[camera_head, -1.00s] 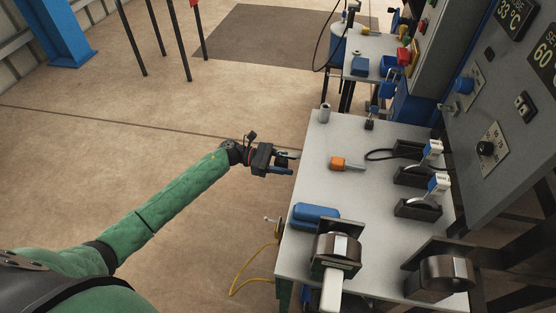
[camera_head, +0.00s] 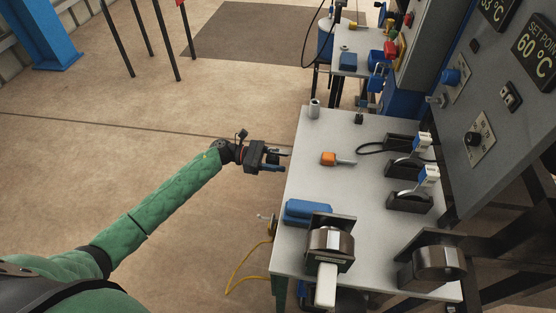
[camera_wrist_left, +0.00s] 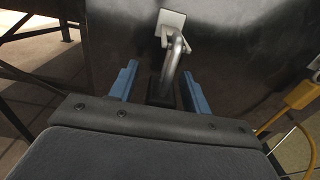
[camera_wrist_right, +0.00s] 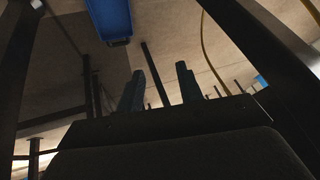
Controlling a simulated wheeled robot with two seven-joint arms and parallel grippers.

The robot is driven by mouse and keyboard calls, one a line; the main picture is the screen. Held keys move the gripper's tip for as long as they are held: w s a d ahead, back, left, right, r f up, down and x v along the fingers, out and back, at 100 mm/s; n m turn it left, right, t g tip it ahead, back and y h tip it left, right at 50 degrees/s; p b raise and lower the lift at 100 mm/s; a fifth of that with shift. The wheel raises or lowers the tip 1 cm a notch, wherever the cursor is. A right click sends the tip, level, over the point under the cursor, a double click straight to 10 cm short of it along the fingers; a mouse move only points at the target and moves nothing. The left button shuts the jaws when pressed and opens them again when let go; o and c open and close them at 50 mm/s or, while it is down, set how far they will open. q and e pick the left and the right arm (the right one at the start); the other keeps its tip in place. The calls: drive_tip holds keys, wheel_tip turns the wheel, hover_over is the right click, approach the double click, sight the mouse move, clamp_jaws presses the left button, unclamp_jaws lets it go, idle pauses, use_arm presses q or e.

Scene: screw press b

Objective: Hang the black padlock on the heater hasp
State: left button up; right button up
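The black padlock (camera_wrist_left: 160,89) shows as a dark body with a thick silver shackle (camera_wrist_left: 176,52) in the left wrist view. The shackle's upper end meets a pale hasp plate (camera_wrist_left: 171,24) on a dark panel; I cannot tell whether it passes through. My left gripper (camera_wrist_left: 160,88) has its blue fingers apart on either side of the body, with dark gaps seeming to show. In the head view this gripper (camera_head: 281,160) is beside the table's left edge; the padlock cannot be made out there. My right gripper (camera_wrist_right: 160,85) is open and empty in its wrist view, and not visible in the head view.
The grey table (camera_head: 320,190) holds an orange-handled tool (camera_head: 329,159), a blue case (camera_head: 309,211) and black lever devices (camera_head: 409,197). A control panel (camera_head: 505,110) stands at right. A yellow cable (camera_head: 243,281) hangs left of the table, above open floor.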

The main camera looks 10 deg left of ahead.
use_arm(q)
drive_tip(key=shift+a+f, duration=0.1)
drive_tip(key=shift+a, duration=0.55)
drive_tip(key=a+b, duration=0.2)
drive_tip(key=a, duration=0.4)
drive_tip(key=shift+a, duration=0.3)
use_arm(e)
wheel_tip(320, 180, down, 8)
drive_tip(key=shift+w+a+t, duration=0.15)
drive_tip(key=shift+t, duration=0.25)
drive_tip(key=shift+f, duration=0.1)
